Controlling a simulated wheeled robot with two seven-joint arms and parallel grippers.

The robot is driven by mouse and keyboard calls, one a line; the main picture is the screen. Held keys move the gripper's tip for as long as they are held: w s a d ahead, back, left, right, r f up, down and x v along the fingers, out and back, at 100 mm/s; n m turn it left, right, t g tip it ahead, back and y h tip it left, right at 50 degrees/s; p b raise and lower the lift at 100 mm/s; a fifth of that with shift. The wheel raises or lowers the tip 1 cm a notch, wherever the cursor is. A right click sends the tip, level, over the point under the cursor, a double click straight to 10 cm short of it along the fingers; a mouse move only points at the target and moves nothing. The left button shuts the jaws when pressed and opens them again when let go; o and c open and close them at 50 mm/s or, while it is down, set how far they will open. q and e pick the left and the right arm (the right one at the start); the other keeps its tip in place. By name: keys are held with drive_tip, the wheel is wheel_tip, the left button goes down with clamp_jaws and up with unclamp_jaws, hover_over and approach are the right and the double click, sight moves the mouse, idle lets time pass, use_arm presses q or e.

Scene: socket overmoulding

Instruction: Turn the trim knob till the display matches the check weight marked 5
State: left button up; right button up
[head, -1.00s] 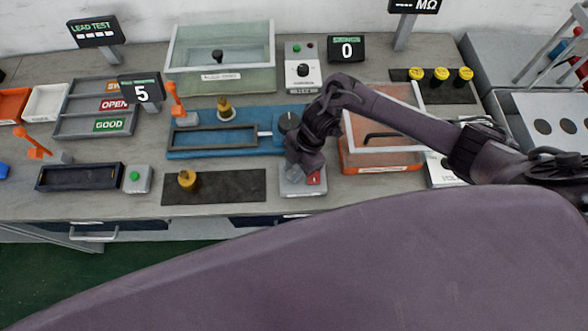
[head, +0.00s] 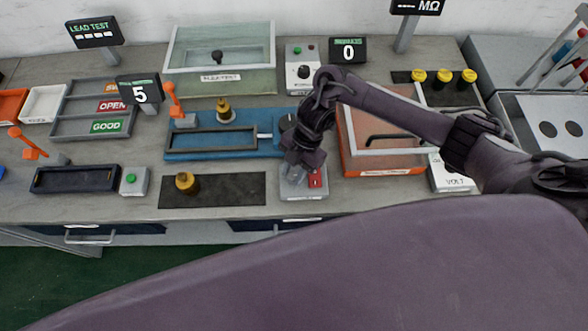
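My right gripper (head: 297,170) points down over a small grey box (head: 303,196) with a red part (head: 316,181); its fingers hide part of the box top, and I cannot tell whether they touch it or are open. A black dial knob (head: 304,72) is on a grey panel at the back; a dark round knob (head: 287,122) is at the right end of the blue fixture. I cannot tell which is the trim knob. One display (head: 139,91) reads 5, another (head: 348,51) reads 0. Brass weight-like pieces stand on the fixture (head: 224,113) and the dark mat (head: 187,184); no marking is legible. My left gripper is out of view.
The blue fixture (head: 180,152) lies left of my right gripper. An orange-based clear box (head: 378,167) is close on its right, with a VOLT box (head: 452,180) beyond. A sorting tray (head: 90,133) is at left. The dark mat (head: 235,190) is mostly bare.

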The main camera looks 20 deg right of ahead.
drive_tip(key=o, duration=0.4)
drive_tip(key=shift+w+d+r, duration=0.1)
drive_tip(key=shift+d+r, duration=0.05)
drive_tip(key=shift+r, duration=0.15)
drive_tip(key=v, duration=0.7)
drive_tip(key=shift+r, duration=0.1)
